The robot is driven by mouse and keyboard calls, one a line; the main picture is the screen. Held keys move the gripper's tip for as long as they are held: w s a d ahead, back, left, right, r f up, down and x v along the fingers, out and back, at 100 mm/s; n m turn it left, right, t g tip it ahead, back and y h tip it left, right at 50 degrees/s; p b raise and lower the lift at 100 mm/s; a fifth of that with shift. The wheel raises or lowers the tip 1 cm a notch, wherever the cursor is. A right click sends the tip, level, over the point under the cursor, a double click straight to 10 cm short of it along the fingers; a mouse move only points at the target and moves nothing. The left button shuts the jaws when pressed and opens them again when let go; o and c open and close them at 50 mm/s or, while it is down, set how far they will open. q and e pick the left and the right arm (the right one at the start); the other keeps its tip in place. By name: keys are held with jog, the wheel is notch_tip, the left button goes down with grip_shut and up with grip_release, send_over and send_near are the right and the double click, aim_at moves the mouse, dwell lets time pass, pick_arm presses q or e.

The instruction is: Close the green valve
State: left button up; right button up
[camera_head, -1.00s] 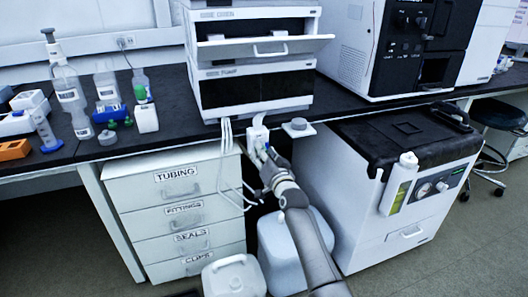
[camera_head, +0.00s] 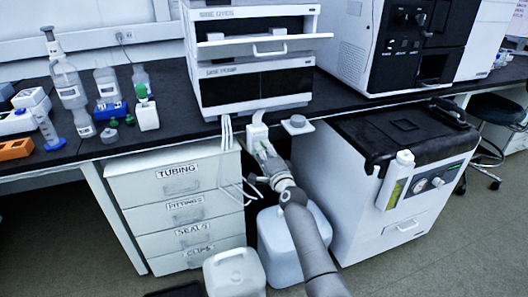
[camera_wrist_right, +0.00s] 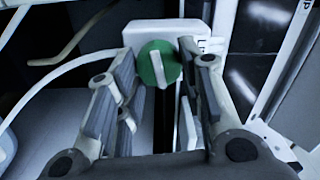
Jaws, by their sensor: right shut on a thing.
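The green valve (camera_wrist_right: 146,68) is a round green knob with a white bar handle across its face. It sits on a white block (camera_wrist_right: 190,27) and the bar looks slightly tilted from upright in the right wrist view. My right gripper (camera_wrist_right: 158,85) has a finger on each side of the knob and is shut on it. In the head view my right gripper (camera_head: 263,150) is at the white valve block (camera_head: 257,131) below the bench's front edge; the green knob is hidden there. My left gripper is not in view.
White tubes (camera_head: 226,150) hang left of my right gripper. A drawer cabinet (camera_head: 180,215) stands to the left and a white machine with a black top (camera_head: 345,220) to the right. White jugs (camera_head: 235,272) stand on the floor below. A small shelf with a grey knob (camera_head: 297,123) is close by.

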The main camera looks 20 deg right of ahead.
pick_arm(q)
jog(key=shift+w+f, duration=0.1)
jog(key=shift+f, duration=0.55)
pick_arm(e)
jog(key=shift+m, duration=1)
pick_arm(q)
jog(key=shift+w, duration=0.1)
pick_arm(e)
jog(key=shift+d, duration=0.1)
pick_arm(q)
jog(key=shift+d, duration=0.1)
pick_arm(e)
jog(key=o, duration=1)
jog(key=s, duration=1.2)
jog(key=shift+d, duration=0.15)
